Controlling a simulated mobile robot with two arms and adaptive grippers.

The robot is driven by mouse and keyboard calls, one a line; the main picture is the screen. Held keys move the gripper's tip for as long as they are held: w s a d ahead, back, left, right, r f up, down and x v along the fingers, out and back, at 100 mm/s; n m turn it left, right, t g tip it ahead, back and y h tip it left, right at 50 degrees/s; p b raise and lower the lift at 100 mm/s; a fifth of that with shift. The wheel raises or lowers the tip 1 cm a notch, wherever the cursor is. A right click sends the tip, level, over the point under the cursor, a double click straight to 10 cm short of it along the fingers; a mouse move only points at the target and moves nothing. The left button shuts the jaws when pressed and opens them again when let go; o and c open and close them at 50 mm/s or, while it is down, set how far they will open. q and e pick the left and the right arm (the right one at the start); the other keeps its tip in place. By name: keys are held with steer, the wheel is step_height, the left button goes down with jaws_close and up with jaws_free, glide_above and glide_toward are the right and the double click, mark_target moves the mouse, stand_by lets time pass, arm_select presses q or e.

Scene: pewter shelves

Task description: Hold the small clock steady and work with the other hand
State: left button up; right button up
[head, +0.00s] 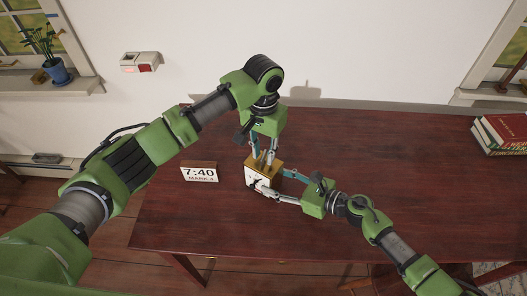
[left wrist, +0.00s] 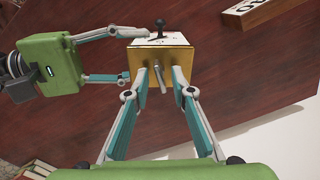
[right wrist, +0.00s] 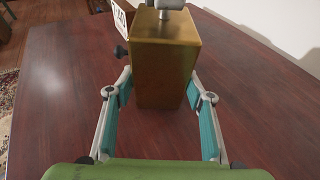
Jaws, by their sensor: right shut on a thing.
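The small clock (head: 250,181) is a gold box with a white front, upright on the dark table. A black knob stands out from its front, and a silver key (left wrist: 163,80) stands on its gold top in the left wrist view. My right gripper (head: 274,184) is shut on the clock, one finger on each side; the clock (right wrist: 167,75) fills the gap between its fingertips in the right wrist view. My left gripper (head: 267,158) is above the clock, pointing down. Its fingers (left wrist: 162,76) are apart on either side of the key, with gaps showing. Most of the front is hidden in the right wrist view.
A white block display (head: 199,172) reading 7:40 stands on the table (head: 400,160) just left of the clock. Books (head: 503,132) lie at the table's right end. A potted plant (head: 57,72) sits on the left windowsill. The table's middle and right are clear.

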mark_target(264, 155)
arm_select(q)
step_height(264, 155, up, 12)
stand_by(0.7)
